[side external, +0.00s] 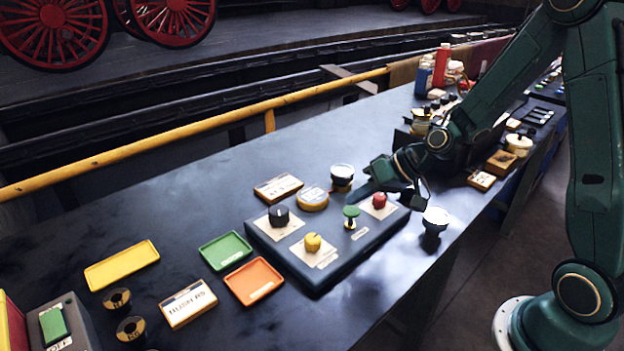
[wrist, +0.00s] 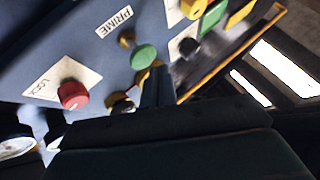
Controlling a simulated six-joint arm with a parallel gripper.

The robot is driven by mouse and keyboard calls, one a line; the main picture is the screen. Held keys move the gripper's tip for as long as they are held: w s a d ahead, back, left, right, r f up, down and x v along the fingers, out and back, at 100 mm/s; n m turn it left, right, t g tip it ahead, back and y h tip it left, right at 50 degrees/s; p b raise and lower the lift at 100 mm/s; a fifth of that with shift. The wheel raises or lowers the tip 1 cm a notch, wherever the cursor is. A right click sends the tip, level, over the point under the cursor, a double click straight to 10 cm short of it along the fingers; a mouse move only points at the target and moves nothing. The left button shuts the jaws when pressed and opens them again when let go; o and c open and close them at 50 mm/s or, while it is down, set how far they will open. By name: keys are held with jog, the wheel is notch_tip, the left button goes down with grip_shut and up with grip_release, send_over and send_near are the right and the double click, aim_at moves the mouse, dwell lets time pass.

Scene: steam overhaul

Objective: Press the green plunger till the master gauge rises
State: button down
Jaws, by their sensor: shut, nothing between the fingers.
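The green plunger (side external: 351,212) stands upright on a blue-grey control panel (side external: 325,262), its cap above a short stem. In the wrist view the green plunger (wrist: 144,57) shows just beyond my fingertips, near a PRIME label (wrist: 114,21). My gripper (side external: 368,188) is shut and empty, above the panel's far edge, behind and slightly right of the plunger. In the wrist view my gripper's fingers (wrist: 157,86) point toward the plunger, apparently apart from it. A round yellow-rimmed dial (side external: 312,197) lies behind the panel; I cannot tell whether it is the master gauge or read it.
The panel also carries a red knob (side external: 379,200), a yellow knob (side external: 312,242) and a black knob (side external: 278,215). A white-topped round part (side external: 435,218) stands right of it. Green (side external: 226,250) and orange (side external: 253,281) trays lie left. The bench is clear at left rear.

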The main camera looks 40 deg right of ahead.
aim_at(358, 213)
jog(key=shift+r, duration=0.1)
dwell(0.3)
jog(key=shift+r, duration=2.45)
jog(key=shift+s+a+r, duration=0.15)
jog(key=shift+s+r, duration=0.1)
jog(key=shift+r, duration=0.05)
jog(key=s+r+h, duration=0.1)
jog(key=s+r, duration=0.2)
jog(key=s, duration=0.4)
jog(key=s+r+n+g+h, duration=0.1)
jog(key=s+r, duration=0.3)
jog(key=s, duration=0.4)
jog(key=s+r+h, duration=0.3)
jog(key=s, duration=0.5)
jog(key=shift+r+n+g, duration=0.25)
jog(key=shift+n+g, duration=0.15)
